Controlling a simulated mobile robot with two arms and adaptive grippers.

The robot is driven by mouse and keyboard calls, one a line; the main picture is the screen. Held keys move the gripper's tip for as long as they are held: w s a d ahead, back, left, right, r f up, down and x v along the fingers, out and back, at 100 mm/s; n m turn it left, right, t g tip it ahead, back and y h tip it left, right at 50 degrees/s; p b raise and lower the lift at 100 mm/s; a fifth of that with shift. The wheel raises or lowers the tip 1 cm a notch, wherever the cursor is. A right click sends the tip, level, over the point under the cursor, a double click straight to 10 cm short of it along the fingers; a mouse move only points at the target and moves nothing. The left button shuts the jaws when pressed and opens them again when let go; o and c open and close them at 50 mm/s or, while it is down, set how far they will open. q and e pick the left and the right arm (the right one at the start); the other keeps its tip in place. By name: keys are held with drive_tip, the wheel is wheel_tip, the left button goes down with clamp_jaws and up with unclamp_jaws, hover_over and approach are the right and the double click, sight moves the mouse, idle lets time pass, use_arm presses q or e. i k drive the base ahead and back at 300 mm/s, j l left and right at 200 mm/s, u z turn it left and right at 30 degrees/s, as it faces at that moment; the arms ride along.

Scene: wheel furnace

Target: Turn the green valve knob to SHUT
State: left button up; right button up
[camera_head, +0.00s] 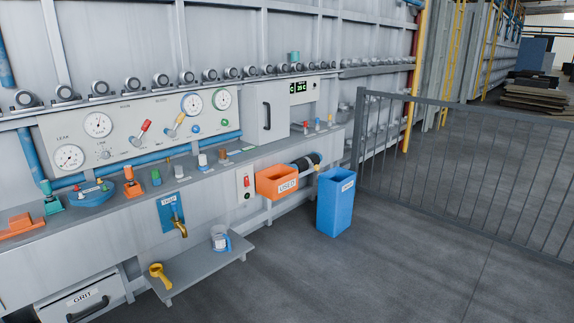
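A small round green knob (224,122) sits on the pale gauge panel (75,130), at its right end. It is just below a green-ringed gauge (221,98). A similar blue knob (196,128) is to its left, under a blue-ringed gauge (192,104). The green knob is too small to read its setting, and no SHUT marking is legible. A teal fitting (50,200) and a green cylinder (155,177) stand on the ledge at the left. Neither of my grippers is in view.
A grey shelf (205,268) sticks out low, with a yellow cup (158,274) on it. An orange bin (277,183) hangs on the front, and a blue bin (336,202) stands on the floor. A grey railing (460,165) is at the right. The floor in front is clear.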

sight(224, 122)
drive_tip(key=i, duration=0.65)
drive_tip(key=i+l+u, duration=0.15)
drive_tip(key=i, duration=1.2)
drive_tip(key=l+u, duration=0.05)
